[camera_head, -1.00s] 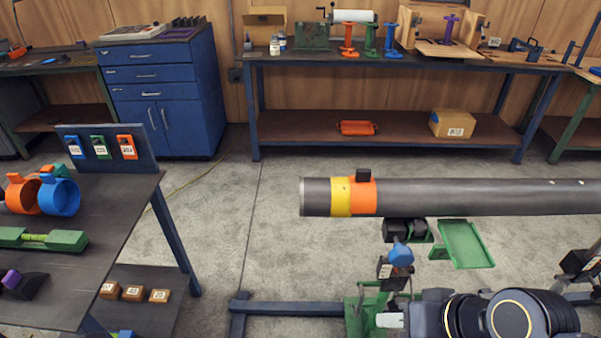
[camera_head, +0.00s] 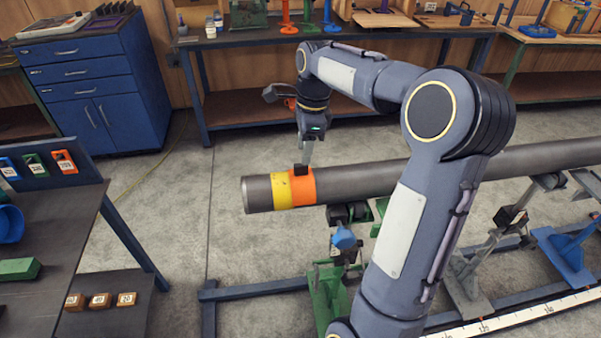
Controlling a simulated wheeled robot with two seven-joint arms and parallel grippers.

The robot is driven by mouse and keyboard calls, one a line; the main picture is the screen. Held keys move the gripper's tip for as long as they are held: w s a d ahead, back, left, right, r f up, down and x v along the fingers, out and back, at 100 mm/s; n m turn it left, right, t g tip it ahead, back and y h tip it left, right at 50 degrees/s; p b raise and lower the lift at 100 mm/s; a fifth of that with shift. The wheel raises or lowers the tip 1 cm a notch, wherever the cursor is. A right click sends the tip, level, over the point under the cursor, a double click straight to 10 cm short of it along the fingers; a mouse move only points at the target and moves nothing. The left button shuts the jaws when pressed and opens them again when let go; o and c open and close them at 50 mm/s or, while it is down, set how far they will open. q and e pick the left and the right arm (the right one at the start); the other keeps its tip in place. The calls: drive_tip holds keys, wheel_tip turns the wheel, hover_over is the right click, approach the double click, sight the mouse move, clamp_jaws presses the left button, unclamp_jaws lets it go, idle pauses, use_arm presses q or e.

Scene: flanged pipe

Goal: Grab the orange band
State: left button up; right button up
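The orange band (camera_head: 303,190) wraps around the grey pipe (camera_head: 385,177) near its left end, beside a yellow band (camera_head: 281,191). A small black block (camera_head: 301,169) sits on top of the orange band. My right gripper (camera_head: 307,163) points down from above, with its fingertips close to the black block. The band is still around the pipe. My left gripper is not in view.
Green and blue stands (camera_head: 327,290) hold the pipe above the floor. A dark table (camera_head: 50,260) with tagged hooks is at the left. A workbench (camera_head: 220,105) runs along the back wall. Open floor lies between the table and the pipe.

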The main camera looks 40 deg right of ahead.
sight(301, 166)
drive_tip(key=f, duration=0.4)
drive_tip(key=f+p, duration=0.1)
drive_tip(key=f, duration=0.1)
drive_tip(key=shift+w+a+f, duration=0.1)
drive_tip(key=shift+w+a, duration=0.2)
drive_tip(key=shift+a, duration=0.05)
drive_tip(key=shift+c, duration=0.4)
clamp_jaws()
